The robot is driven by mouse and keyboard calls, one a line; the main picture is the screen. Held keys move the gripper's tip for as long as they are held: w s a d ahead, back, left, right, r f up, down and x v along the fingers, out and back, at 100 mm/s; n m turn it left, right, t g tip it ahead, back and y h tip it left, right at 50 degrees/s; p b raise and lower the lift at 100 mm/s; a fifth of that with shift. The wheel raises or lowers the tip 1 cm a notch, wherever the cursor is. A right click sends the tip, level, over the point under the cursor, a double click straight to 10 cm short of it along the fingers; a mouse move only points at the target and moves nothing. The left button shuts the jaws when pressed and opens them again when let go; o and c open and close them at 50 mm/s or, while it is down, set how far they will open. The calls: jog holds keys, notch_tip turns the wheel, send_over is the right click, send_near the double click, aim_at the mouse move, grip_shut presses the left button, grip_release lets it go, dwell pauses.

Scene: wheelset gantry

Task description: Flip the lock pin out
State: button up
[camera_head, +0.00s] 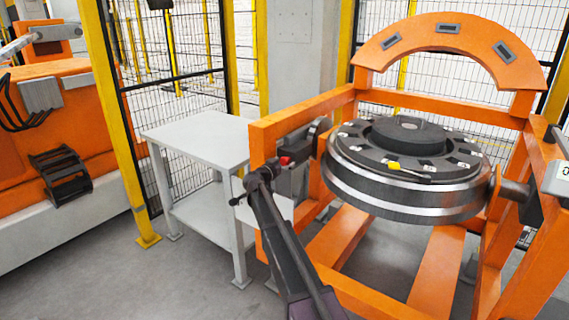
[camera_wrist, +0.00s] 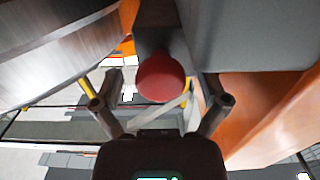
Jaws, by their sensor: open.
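The lock pin shows as a red round knob (camera_wrist: 161,77) in the middle of the wrist view, projecting from a grey block. In the head view the small red knob (camera_head: 285,160) is at the left side of the orange gantry frame, beside the wheelset's left bearing. My gripper (camera_head: 266,174) is right next to it in the head view. In the wrist view my gripper (camera_wrist: 161,90) is open, with one finger on each side of the knob and a visible gap on both sides. The pin's shaft is hidden behind the knob.
The steel wheelset disc (camera_head: 405,180) sits in the orange gantry (camera_head: 440,102) just right of my gripper. A grey table (camera_head: 195,138) stands to the left, near a yellow post (camera_head: 115,120). Orange machinery is at the far left. Grey floor between them is clear.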

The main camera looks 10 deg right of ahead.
aim_at(283, 163)
grip_shut()
jog(key=shift+v, duration=2)
grip_release()
jog(key=v, duration=1.2)
